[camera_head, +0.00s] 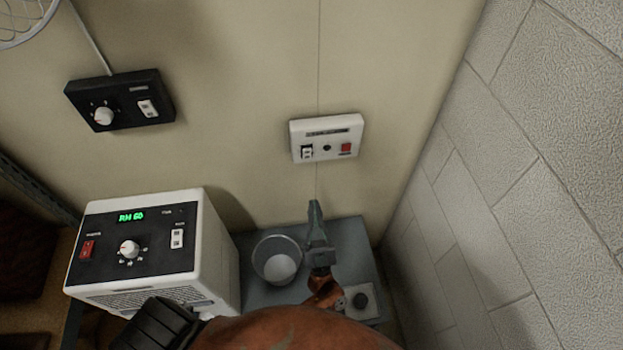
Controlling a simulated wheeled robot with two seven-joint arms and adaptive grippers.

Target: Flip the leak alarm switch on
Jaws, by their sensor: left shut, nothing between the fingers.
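A white wall panel (326,124) hangs on the beige wall right of the middle. It has a dark label strip at the top, too small to read for sure. A small white rocker switch (307,152) in a dark frame sits at its lower left, a black round dot in its middle, and a red square (346,147) at its lower right. I cannot tell the switch's position. My left gripper (315,207) is shut and empty, pointing up toward the panel, below it in the picture and apart from it. My right gripper is not in view.
A white unit (215,255) with a green display stands lower left. A black control box (120,99) hangs at the upper left. A block wall (530,150) bounds the right.

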